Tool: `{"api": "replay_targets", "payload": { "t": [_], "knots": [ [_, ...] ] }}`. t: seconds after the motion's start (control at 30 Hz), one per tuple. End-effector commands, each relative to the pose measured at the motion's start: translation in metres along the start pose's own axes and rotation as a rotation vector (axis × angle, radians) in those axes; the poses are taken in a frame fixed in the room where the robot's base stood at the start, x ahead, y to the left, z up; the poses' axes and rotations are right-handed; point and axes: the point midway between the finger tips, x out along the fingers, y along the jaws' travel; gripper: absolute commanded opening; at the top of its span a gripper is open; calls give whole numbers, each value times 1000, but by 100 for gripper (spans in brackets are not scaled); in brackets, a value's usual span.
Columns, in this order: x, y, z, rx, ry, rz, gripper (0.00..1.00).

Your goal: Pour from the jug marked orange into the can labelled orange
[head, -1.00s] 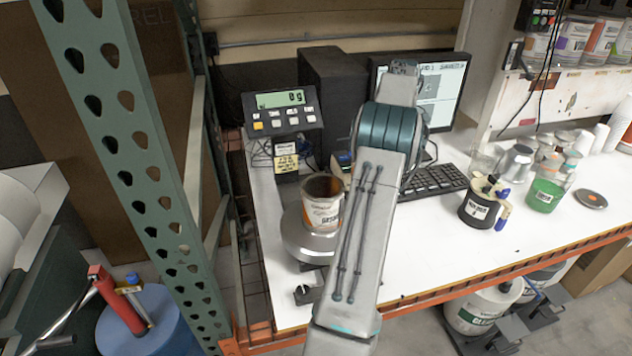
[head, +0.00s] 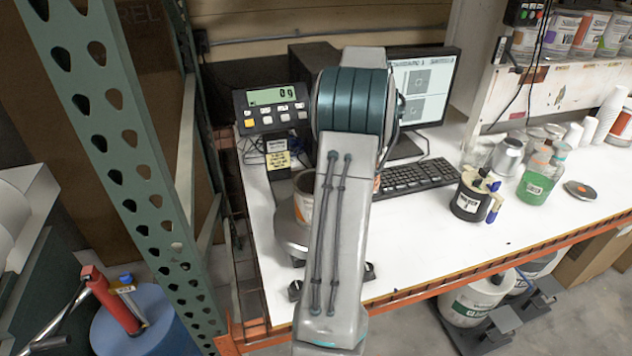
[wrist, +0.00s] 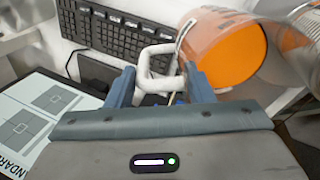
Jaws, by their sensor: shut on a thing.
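A clear jug with orange liquid (wrist: 228,55) and a white handle (wrist: 146,84) fills the upper right of the wrist view. My gripper (wrist: 160,82) is shut on that handle. In the head view my arm hides the gripper and nearly all of the jug. The can (head: 303,207) stands on the scale (head: 290,240) left of my arm, partly covered by it. Its label cannot be read now. In the wrist view a second rounded shape with orange (wrist: 292,42) lies beside the jug; I cannot tell if it is the can.
The scale display (head: 278,96) reads 0 g. A keyboard (head: 415,178) and monitor (head: 424,90) are behind my arm. The table front between is clear. A green rack post (head: 118,150) rises at left.

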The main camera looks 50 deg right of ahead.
Motion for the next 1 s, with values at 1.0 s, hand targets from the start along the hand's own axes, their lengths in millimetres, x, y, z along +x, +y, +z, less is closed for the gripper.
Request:
{"api": "replay_targets", "payload": {
  "t": [1.0],
  "knots": [
    [-74, -35, 2, 1, 13, 392, 0]
  ]
}}
